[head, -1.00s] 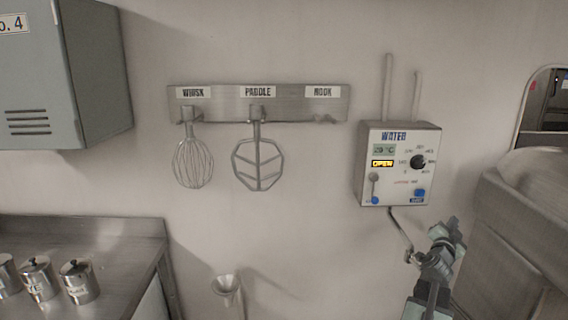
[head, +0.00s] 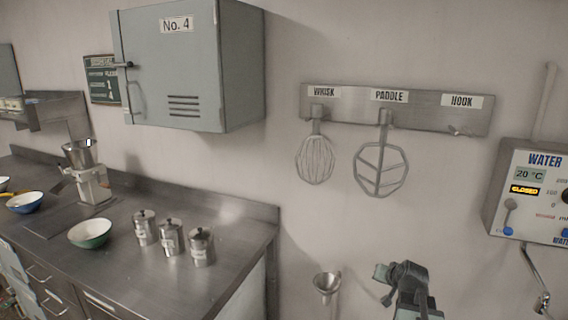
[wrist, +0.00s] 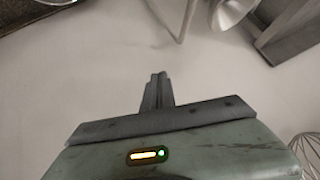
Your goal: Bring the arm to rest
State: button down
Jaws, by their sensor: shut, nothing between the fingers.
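My gripper (head: 384,274) is at the bottom right of the head view, in front of the wall, right of the small metal funnel and below the hanging paddle. In the wrist view my gripper (wrist: 160,78) shows its two fingers together, with nothing held. Pale wall lies beyond the fingertips. My gripper appears apart from everything around it.
A whisk (head: 315,158) and a paddle (head: 381,167) hang from a labelled rack (head: 430,112); the hook place is empty. The water panel (head: 535,195) reads CLOSED. A funnel (head: 327,285) stands low. A steel counter (head: 150,270) with canisters (head: 171,238) and bowls (head: 91,233) is left.

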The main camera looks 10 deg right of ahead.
jog(key=s+a+f+n+g, duration=0.2)
jog(key=s+a+g, duration=0.1)
jog(key=a, duration=0.7)
jog(key=s+a+f+n+g+y, duration=0.1)
jog(key=s+a+f+n+g, duration=0.1)
jog(key=s+a, duration=0.3)
jog(key=s+a+f+n+g, duration=0.2)
jog(key=s+a+f+g, duration=0.1)
jog(key=a, duration=1.1)
jog(key=shift+s+a+g+y, duration=0.3)
jog(key=shift+s+g, duration=0.1)
jog(key=shift+s, duration=0.15)
